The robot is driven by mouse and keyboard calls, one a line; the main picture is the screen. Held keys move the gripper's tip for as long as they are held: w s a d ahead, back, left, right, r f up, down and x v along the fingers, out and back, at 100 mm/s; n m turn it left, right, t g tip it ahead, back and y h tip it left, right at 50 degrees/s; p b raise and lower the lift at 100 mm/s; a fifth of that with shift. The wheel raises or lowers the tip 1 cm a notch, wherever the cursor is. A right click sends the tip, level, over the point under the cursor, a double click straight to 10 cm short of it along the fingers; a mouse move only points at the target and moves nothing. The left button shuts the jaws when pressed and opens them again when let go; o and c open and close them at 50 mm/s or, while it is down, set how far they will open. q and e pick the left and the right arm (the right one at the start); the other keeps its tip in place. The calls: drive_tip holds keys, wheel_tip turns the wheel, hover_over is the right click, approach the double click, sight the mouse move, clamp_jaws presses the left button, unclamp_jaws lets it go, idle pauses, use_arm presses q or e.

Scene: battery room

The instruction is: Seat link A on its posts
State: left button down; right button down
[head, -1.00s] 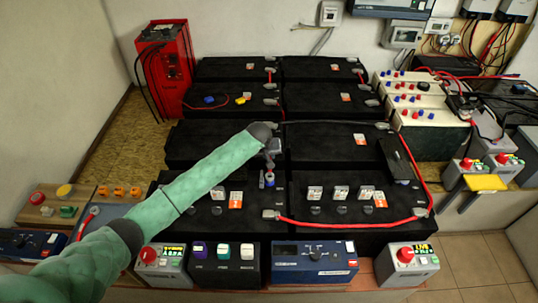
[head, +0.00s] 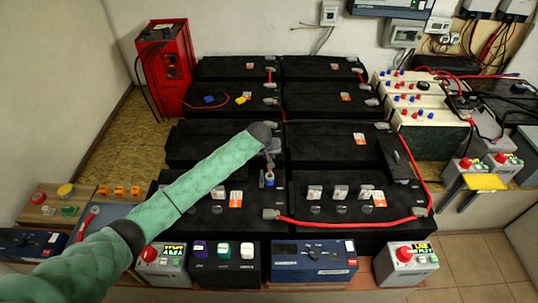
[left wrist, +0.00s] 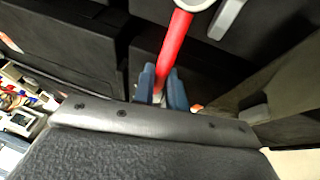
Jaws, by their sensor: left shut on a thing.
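My left gripper (head: 269,179) is over the middle of the battery bank, at the gap between the left and right front batteries. In the left wrist view its blue fingers (left wrist: 162,88) are shut on a straight red link (left wrist: 176,48), which I take to be link A. Grey metal shows at the link's far end. In the head view the gripper and arm mostly hide the link. I cannot tell whether its ends touch any posts. My right gripper is not in view.
Black batteries (head: 226,145) stand close together in rows. A red cable (head: 345,225) runs along the front right battery and up its right side. A red charger (head: 166,65) stands at the back left. Several control boxes (head: 314,262) line the front edge.

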use_arm(q)
drive_tip(key=shift+f, duration=0.5)
drive_tip(key=shift+f+p, duration=0.55)
drive_tip(key=shift+f, duration=0.05)
idle(1.5)
drive_tip(key=c, duration=0.9)
unclamp_jaws()
drive_tip(key=shift+c, duration=0.2)
drive_tip(key=shift+r, duration=0.15)
drive_tip(key=shift+r+p, duration=3.6)
drive_tip(key=shift+r, duration=0.3)
drive_tip(key=shift+f, duration=0.1)
